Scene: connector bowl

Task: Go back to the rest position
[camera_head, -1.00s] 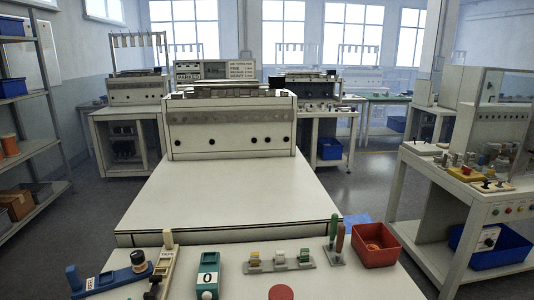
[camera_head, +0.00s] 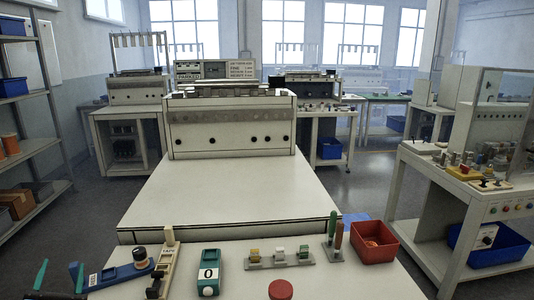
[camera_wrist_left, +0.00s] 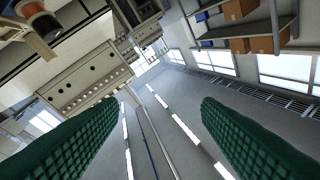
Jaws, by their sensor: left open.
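My left gripper (camera_head: 60,278) shows at the lower left corner of the head view, its two dark green fingertips apart with nothing between them. In the left wrist view its two green ridged fingers (camera_wrist_left: 160,140) are spread wide and empty, with floor, windows and shelves seen beyond. My right gripper is in neither view. The red bowl (camera_head: 374,242) stands at the right of the front table, with small orange-red contents. A rack with several connectors (camera_head: 279,258) sits in the middle of that table.
A blue fixture (camera_head: 118,273) and a beige upright holder (camera_head: 165,263) stand right of my left gripper. A green box marked 0 (camera_head: 208,274), a red button (camera_head: 281,290) and upright red and green-handled tools (camera_head: 335,236) are also on the table. The white worktop (camera_head: 230,195) behind is clear.

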